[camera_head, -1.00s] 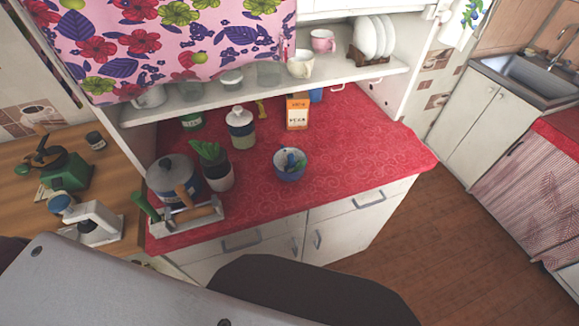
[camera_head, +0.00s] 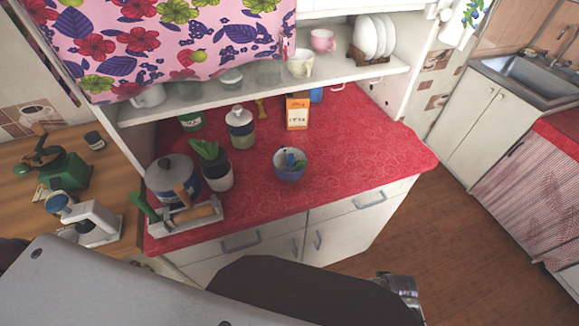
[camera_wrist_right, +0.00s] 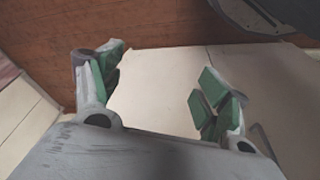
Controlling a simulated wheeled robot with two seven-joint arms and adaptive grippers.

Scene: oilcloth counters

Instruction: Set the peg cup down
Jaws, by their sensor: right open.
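The peg cup (camera_head: 290,174) is a small blue and white cup with blue and green pegs in it. It stands upright on the red oilcloth counter (camera_head: 345,165) in the head view, right of the potted plant, with no gripper touching it. My right gripper (camera_wrist_right: 160,74) shows in the right wrist view with its green-padded fingers apart and nothing between them. Behind it are a pale cabinet front and the brown floor. The peg cup is not in the right wrist view. My left gripper is not in view.
Left of the cup stand a potted plant (camera_head: 218,174), a lidded jar (camera_head: 240,130), a blue-grey pot (camera_head: 170,178) and a wooden-handled rack (camera_head: 190,220). An orange box (camera_head: 297,112) stands behind. A shelf (camera_head: 220,98) overhangs the back. The counter's right side is clear.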

